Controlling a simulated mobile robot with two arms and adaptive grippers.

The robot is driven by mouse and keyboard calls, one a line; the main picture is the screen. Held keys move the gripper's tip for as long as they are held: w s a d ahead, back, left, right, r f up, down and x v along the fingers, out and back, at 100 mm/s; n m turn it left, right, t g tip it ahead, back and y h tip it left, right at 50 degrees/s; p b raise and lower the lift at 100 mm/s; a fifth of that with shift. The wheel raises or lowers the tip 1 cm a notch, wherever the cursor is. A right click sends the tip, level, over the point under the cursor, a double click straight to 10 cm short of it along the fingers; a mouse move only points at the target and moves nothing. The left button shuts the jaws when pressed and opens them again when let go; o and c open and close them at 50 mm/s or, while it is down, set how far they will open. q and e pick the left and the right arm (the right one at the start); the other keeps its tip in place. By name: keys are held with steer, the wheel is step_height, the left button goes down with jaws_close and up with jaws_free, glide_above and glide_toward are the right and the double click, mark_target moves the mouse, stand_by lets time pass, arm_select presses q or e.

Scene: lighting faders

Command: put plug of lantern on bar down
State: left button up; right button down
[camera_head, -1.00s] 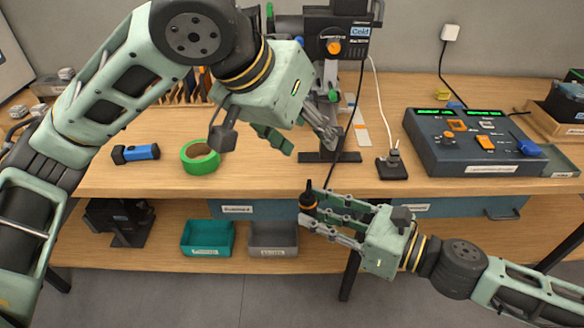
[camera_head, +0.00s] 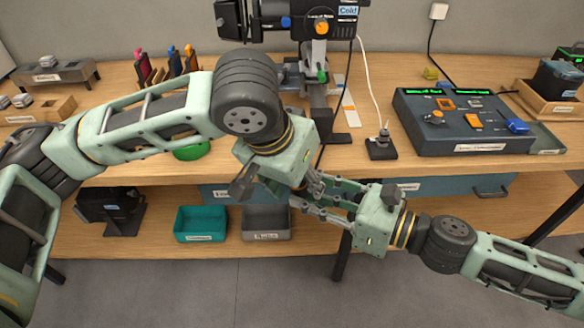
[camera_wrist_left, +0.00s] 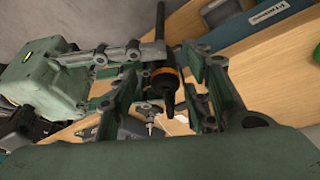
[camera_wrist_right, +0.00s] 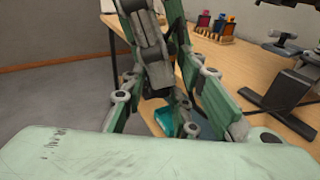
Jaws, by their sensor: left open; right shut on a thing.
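The plug (camera_wrist_left: 165,82), black with an orange ring, shows in the left wrist view between my two grippers; the head view hides it. My right gripper (camera_head: 308,200) is shut on it over the bench's front edge. My left gripper (camera_head: 300,188) is open, its fingers on either side of the plug in the left wrist view (camera_wrist_left: 163,75); I cannot tell whether they touch it. In the right wrist view, my left gripper (camera_wrist_right: 152,60) covers the space between my right fingers (camera_wrist_right: 180,90). The black lantern (camera_head: 275,22) is at the back, with its label reading Cold.
A black socket block (camera_head: 381,148) with a white cable stands on the bench (camera_head: 365,170). A control console (camera_head: 460,122) with faders is to its right. A teal bin (camera_head: 201,224) and a grey bin (camera_head: 266,224) sit on the lower shelf.

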arm_select(q)
steer(key=shift+w+d+f, duration=0.15)
steer(key=shift+f, duration=0.4)
steer(key=shift+d, duration=0.1)
steer(key=c, duration=1)
steer(key=shift+r, duration=0.1)
jaws_close()
arm_select(e)
steer(key=c, duration=1.6)
jaws_free()
steer(key=o, duration=0.3)
steer(key=shift+d, duration=0.1)
